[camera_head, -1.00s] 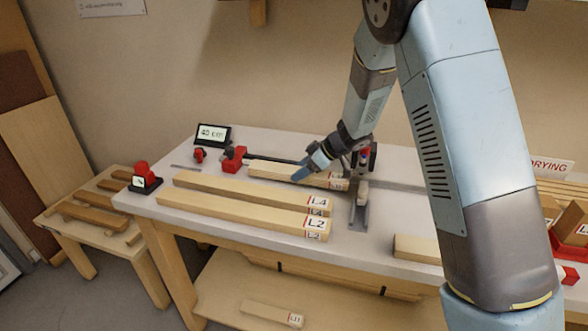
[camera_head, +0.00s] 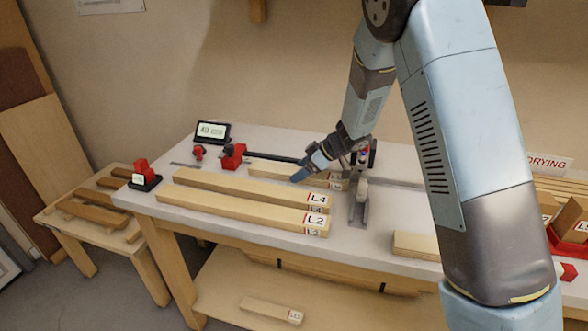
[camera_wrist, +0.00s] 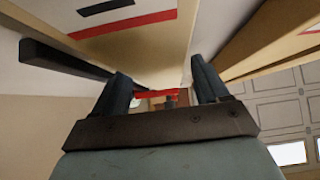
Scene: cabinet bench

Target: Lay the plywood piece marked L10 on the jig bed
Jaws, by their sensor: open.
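A pale wooden piece (camera_head: 268,170) lies along the black rail at the back of the bench; the writing on its end label is too small to read. My gripper (camera_head: 303,170) is low over this piece and partly covers it; I cannot tell whether they touch. In the wrist view my gripper (camera_wrist: 163,92) has its two fingers apart with nothing clearly held between them. A wooden face with a red-lined label (camera_wrist: 125,25) is close above the fingers. I cannot make out an L10 mark or tell for sure which surface is the jig bed.
Pieces L4 (camera_head: 235,189) and L2 (camera_head: 235,211) lie in front on the white bench. A red stop block (camera_head: 233,157) and a small display (camera_head: 212,132) stand at left. A metal clamp (camera_head: 360,190) stands right of my gripper. Another piece (camera_head: 268,309) lies on the lower shelf.

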